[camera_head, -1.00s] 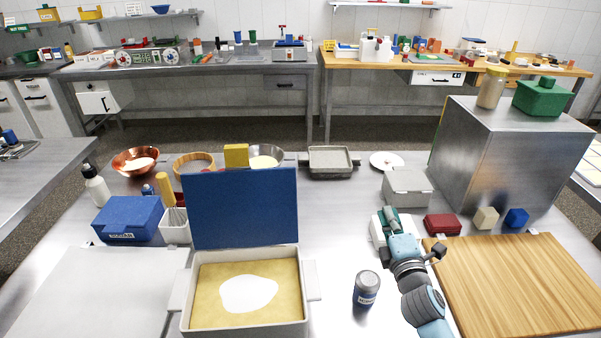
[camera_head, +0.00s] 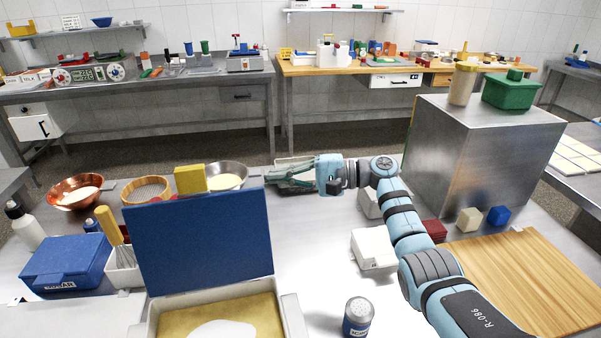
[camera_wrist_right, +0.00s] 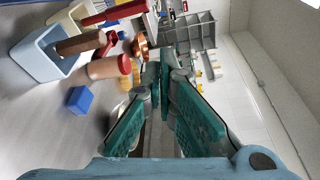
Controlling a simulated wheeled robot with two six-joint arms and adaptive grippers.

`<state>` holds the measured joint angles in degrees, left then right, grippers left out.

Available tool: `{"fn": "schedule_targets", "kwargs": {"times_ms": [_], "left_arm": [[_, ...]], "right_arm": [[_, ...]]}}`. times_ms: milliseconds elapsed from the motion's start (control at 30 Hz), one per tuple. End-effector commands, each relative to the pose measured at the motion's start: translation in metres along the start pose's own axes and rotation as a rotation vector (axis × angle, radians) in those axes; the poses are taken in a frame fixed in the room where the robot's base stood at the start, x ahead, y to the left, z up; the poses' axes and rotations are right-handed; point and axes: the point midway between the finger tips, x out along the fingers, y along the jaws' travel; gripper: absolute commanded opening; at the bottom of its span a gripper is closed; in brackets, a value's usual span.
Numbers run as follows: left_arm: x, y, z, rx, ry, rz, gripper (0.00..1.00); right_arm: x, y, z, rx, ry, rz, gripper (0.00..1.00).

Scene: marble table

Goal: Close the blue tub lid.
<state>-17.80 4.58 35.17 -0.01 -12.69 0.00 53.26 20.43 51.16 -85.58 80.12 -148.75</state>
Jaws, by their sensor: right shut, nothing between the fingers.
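The tub (camera_head: 292,318) stands at the front left with a yellowish filling and a white patch inside. Its blue lid (camera_head: 200,240) stands upright at the tub's back edge, open. A yellow block (camera_head: 190,178) shows at the lid's top edge; I cannot tell whether it is fixed there. My right gripper (camera_head: 272,176) is shut and empty, pointing left, above and to the right of the lid's upper right corner, apart from it in the picture. Its teal fingers (camera_wrist_right: 160,75) also show in the right wrist view. My left gripper is not in view.
A shaker (camera_head: 357,318) stands right of the tub. A white box (camera_head: 373,249) and a wooden board (camera_head: 520,280) lie farther right. A blue box (camera_head: 67,263) and a whisk holder (camera_head: 123,268) stand left. A copper bowl (camera_head: 75,193) and metal bowl (camera_head: 228,177) stand behind the lid.

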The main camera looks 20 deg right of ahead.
Motion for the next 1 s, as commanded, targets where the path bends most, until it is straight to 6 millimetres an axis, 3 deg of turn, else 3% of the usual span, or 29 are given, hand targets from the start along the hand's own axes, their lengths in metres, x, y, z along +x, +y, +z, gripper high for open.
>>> {"fn": "schedule_targets", "kwargs": {"times_ms": [100, 200, 400, 833, 1000], "left_arm": [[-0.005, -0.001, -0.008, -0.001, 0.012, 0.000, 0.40], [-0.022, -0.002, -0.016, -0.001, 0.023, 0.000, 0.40], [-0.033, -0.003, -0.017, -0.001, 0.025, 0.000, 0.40], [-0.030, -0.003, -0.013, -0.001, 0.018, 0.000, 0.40], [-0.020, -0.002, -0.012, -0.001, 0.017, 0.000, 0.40]], "right_arm": [[0.025, -0.002, 0.001, 0.002, -0.002, -0.002, 0.00], [0.019, -0.004, 0.016, -0.002, 0.002, 0.002, 0.00], [0.013, -0.002, 0.036, 0.000, 0.001, 0.000, 0.00], [0.013, 0.001, 0.038, -0.001, -0.001, -0.002, 0.00], [0.020, 0.002, 0.044, -0.029, -0.016, -0.007, 0.00]]}}
